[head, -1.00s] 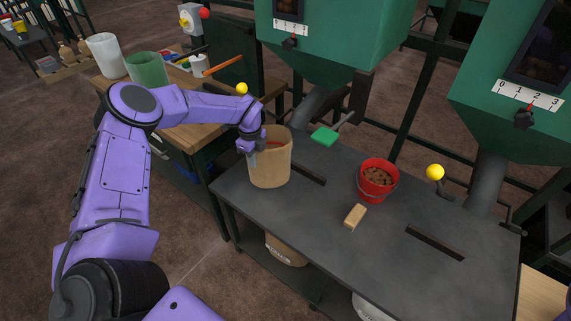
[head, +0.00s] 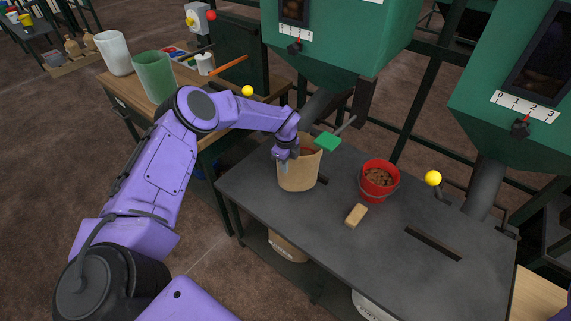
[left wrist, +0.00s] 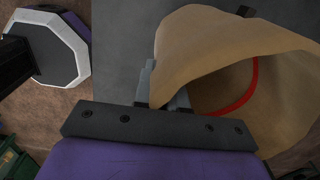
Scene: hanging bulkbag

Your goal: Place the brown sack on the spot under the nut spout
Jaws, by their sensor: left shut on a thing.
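The open brown sack (head: 299,172) stands roughly upright over the dark table (head: 330,232), below the left green hopper. I cannot tell whether its base touches the tabletop. My left gripper (head: 285,156) is shut on the sack's near left rim. In the left wrist view the sack (left wrist: 205,52) fills the right side, and my left gripper (left wrist: 163,95) pinches its edge. A red band (left wrist: 245,95) shows inside the sack's mouth. The grey spout (head: 325,104) of the left hopper is just behind the sack. The spot beneath it is mostly hidden by the sack. My right gripper is out of view.
A red bucket of nuts (head: 378,180) and a wooden block (head: 356,215) stand right of the sack. A green scoop (head: 328,140) is close beside the sack's upper right. Yellow-knobbed levers (head: 433,178) stand by the hoppers. A slot (head: 433,243) lies at the right.

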